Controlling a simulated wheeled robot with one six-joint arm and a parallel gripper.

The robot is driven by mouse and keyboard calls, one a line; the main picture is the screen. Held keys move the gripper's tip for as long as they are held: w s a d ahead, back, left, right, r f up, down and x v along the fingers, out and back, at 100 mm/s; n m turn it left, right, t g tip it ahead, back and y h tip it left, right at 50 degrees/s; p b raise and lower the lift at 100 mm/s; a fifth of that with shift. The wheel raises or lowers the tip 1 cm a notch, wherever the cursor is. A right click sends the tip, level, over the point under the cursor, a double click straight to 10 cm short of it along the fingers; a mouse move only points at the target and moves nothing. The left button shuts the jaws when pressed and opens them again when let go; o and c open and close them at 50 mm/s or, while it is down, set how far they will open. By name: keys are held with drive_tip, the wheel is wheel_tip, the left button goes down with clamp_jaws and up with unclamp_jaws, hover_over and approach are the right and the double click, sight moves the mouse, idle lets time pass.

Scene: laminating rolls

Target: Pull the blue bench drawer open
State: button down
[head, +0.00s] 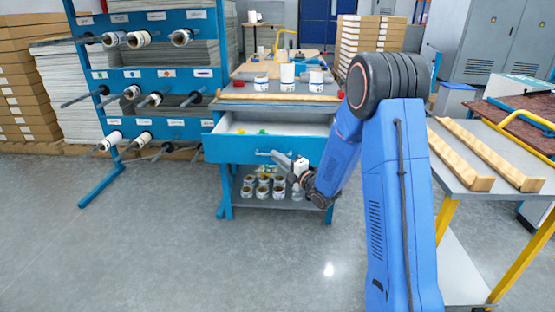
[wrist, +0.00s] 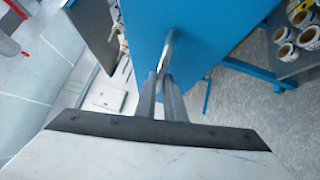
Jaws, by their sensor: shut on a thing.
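The blue bench drawer (head: 230,148) stands pulled out from the blue bench, with its pale inside and a few small green and yellow things showing. Its front also fills the upper middle of the wrist view (wrist: 215,25). The metal bar handle (wrist: 170,45) is on that front. My gripper (head: 279,158) is at the drawer front from the right. In the wrist view its two fingers (wrist: 160,80) are shut on the handle. The fingers hide part of the handle.
Rolls (head: 261,82) stand on the bench top. More rolls (head: 264,192) stand on the shelf below the drawer. A blue roll rack (head: 160,73) is at the left, and a table with wooden pieces (head: 458,155) at the right. The floor in front is clear.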

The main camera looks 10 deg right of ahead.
drive_tip(key=c, duration=1.8)
unclamp_jaws()
drive_tip(key=shift+c, duration=0.2)
drive_tip(key=shift+d, duration=0.1)
drive_tip(key=v, duration=1.7)
drive_tip(key=shift+s, duration=0.2)
drive_tip(key=shift+r, duration=0.1)
